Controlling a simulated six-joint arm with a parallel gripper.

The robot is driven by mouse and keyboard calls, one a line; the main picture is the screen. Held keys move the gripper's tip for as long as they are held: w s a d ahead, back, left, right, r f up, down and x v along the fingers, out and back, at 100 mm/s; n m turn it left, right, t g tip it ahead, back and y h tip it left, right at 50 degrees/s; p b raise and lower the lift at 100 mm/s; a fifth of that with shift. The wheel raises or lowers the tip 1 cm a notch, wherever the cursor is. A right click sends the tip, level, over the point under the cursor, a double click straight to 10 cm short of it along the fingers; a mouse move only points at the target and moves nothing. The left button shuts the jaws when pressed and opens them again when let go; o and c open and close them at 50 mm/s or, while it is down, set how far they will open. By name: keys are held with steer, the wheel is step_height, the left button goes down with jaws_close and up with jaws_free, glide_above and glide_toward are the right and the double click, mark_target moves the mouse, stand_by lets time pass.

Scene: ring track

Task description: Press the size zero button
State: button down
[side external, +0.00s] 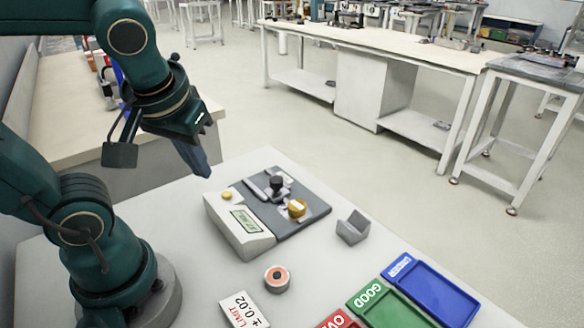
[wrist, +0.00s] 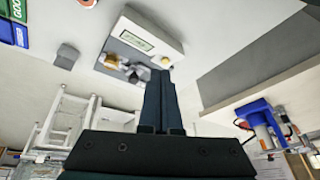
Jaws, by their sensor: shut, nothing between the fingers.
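A light grey measuring box (side external: 240,228) with a display (side external: 245,220) stands on the white table. A small round yellow button (side external: 227,196) sits on its top, at the end nearer my arm; no label on it can be read. My gripper (side external: 205,173) is shut and empty, pointing down, above and to the left of the button and apart from it. In the wrist view the closed fingertips (wrist: 160,75) show just below the button (wrist: 165,61), in front of the box's edge. The display (wrist: 136,41) also shows there.
A dark plate with a black-topped post (side external: 278,184) and a brass-coloured part (side external: 297,208) adjoins the box. A grey holder (side external: 353,227), a ring with an orange centre (side external: 277,278), a limit card (side external: 243,311) and coloured trays (side external: 430,292) stand around it.

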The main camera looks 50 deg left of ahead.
steer(key=w+a+n+g+y, duration=0.2)
steer(key=a+n+y, duration=0.1)
steer(key=a, duration=0.1)
steer(key=n+g+y, duration=0.1)
steer(key=g+y, duration=0.1)
steer(key=y, duration=0.1)
glide_above(227, 196)
steer(key=shift+w+d+f, duration=0.1)
steer(key=shift+d+f, duration=0.15)
steer(key=shift+f, duration=0.4)
steer(key=shift+f, duration=4.45)
steer(key=shift+f, duration=0.1)
steer(key=shift+f, duration=0.3)
